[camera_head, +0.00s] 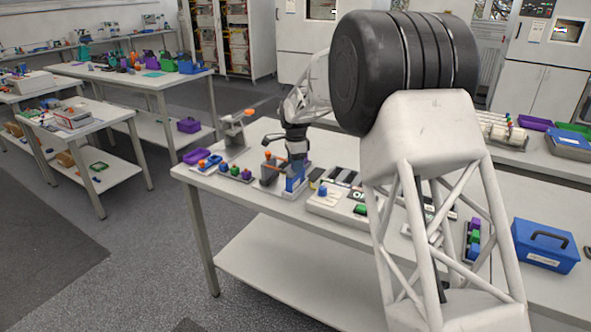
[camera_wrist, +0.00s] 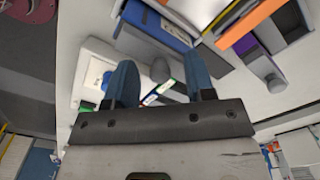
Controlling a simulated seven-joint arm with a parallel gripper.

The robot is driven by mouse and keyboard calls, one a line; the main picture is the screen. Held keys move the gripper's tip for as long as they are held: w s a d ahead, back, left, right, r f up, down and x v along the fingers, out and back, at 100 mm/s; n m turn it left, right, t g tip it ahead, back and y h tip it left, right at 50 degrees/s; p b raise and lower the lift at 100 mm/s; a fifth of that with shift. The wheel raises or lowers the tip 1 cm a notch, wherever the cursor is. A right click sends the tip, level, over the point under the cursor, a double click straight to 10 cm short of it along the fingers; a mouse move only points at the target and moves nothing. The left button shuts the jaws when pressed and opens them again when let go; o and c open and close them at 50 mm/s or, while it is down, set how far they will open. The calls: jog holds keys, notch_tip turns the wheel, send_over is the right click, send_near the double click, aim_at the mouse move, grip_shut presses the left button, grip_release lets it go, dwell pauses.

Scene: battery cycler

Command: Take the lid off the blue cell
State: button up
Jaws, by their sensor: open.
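My gripper (camera_head: 297,151) is above the workbench, over a blue block (camera_head: 295,183) with a white label. In the wrist view my gripper (camera_wrist: 161,65) has its two blue-grey fingers apart, with nothing clearly held. A blue round piece (camera_head: 322,190), possibly the blue cell, sits on the white unit (camera_head: 340,209). It also shows left of the fingers in the wrist view (camera_wrist: 107,77). I cannot make out a separate lid on it.
An orange-handled clamp (camera_head: 268,170) stands left of the blue block. A rack of coloured pieces (camera_head: 235,174) and a purple bin (camera_head: 196,156) lie farther left. A blue case (camera_head: 545,245) and another coloured rack (camera_head: 474,240) are at right. The bench's front edge is close to these items.

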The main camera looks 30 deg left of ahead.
grip_shut()
jog(key=shift+r, duration=0.15)
jog(key=shift+r, duration=1.35)
jog(key=shift+s+d+r, duration=0.1)
jog(key=shift+s+r, duration=0.05)
jog(key=shift+r, duration=0.1)
jog(key=s+d+r, duration=0.1)
jog(key=s+d, duration=0.9)
jog(key=s, duration=0.2)
jog(key=shift+r, duration=0.25)
